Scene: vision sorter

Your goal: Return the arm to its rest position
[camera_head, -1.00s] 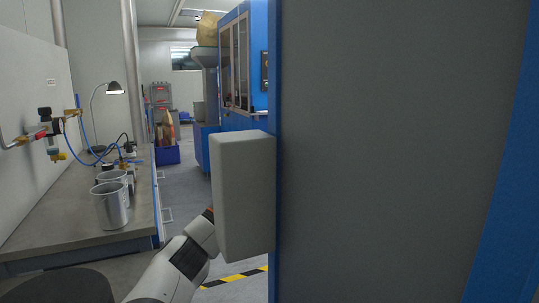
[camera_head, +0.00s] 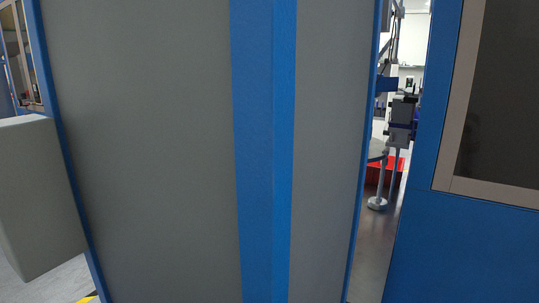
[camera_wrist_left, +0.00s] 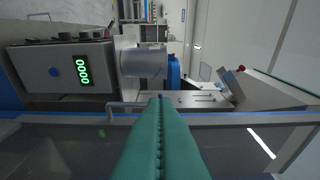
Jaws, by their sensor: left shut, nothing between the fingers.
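My left gripper (camera_wrist_left: 159,103) shows in the left wrist view as two green fingers pressed together along a central seam. It is shut and empty. A metal rail or edge lies just beyond the fingertips; I cannot tell whether they touch. Neither of my arms shows in the head view now, and my right gripper is in no view.
A large grey panel (camera_head: 145,150) with blue framing fills the head view's middle. A light grey box (camera_head: 38,195) juts out at left. A narrow gap shows at right, beside a blue cabinet (camera_head: 455,250). The wrist view shows a control box (camera_wrist_left: 65,68) with green digits.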

